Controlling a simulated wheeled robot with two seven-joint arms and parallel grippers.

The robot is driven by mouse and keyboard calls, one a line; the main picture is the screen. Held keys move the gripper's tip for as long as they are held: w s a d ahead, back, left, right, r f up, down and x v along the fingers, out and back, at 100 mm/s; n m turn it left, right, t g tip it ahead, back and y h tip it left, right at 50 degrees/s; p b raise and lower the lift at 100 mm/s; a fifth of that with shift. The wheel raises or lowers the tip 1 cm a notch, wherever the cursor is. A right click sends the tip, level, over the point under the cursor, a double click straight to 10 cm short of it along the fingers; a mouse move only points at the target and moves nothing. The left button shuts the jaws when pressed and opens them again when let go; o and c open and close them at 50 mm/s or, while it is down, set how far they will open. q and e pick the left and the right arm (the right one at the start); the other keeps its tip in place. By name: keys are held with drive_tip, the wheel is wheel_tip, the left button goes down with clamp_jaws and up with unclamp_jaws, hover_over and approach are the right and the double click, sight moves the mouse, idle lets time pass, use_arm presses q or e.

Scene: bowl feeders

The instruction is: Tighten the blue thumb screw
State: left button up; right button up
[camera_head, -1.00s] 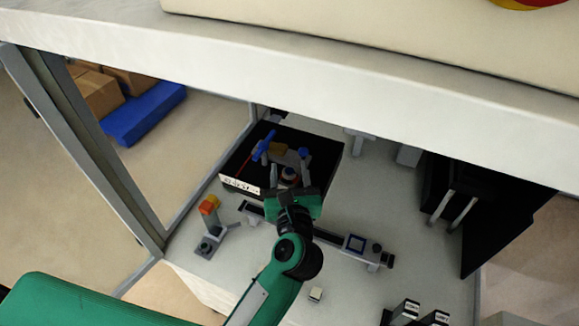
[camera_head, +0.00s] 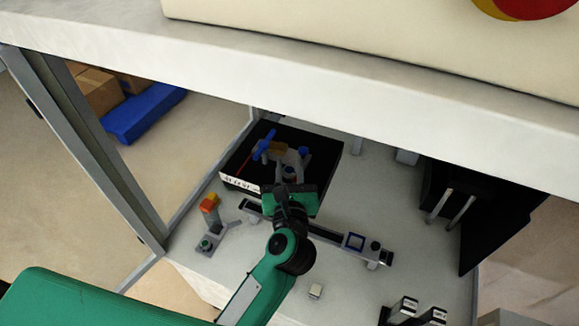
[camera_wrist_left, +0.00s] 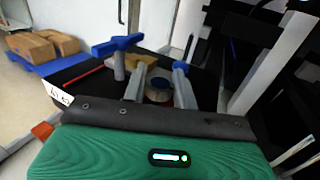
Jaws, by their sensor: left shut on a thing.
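My left gripper (camera_head: 292,184) reaches over a black unit (camera_head: 243,170) with a white label, on the pale bench. The finger ends partly hide the knob. A blue T-shaped handle (camera_head: 264,145) stands to the left; it also shows in the left wrist view (camera_wrist_left: 117,45). A blue round cap (camera_head: 303,151) sits just behind the fingers. I cannot tell for sure which blue part is the thumb screw. My right gripper is not in view.
A pale shelf edge (camera_head: 300,85) crosses above the bench. A small stand with an orange-red top (camera_head: 209,202) is left of my arm. A dark rail (camera_head: 330,236) lies in front of the unit. A black housing (camera_head: 480,205) stands at right.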

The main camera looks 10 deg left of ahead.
use_arm(q)
drive_tip(key=m+h+p, duration=0.2)
drive_tip(key=h+p, duration=0.1)
drive_tip(key=m+h+p, duration=0.2)
drive_tip(key=h+p, duration=0.1)
drive_tip(key=m+h+p, duration=0.2)
drive_tip(key=h+p, duration=0.1)
drive_tip(key=shift+a+r+g+h, duration=0.1)
drive_tip(key=shift+r+g+h, duration=0.2)
drive_tip(key=shift+h, duration=0.1)
drive_tip(key=shift+m+h+p, duration=0.3)
drive_tip(key=shift+m+h, duration=0.3)
drive_tip(key=shift+m, duration=0.1)
drive_tip(key=m+g+h+p, duration=0.1)
drive_tip(key=m+g+h, duration=0.1)
drive_tip(key=h, duration=0.1)
drive_tip(key=shift+f, duration=0.2)
drive_tip(key=shift+m+g+h, duration=0.7)
drive_tip(key=shift+m+h, duration=0.1)
drive_tip(key=shift+h, duration=0.1)
drive_tip(key=o, duration=0.9)
drive_tip(key=shift+o, duration=0.2)
drive_tip(key=shift+f, duration=0.1)
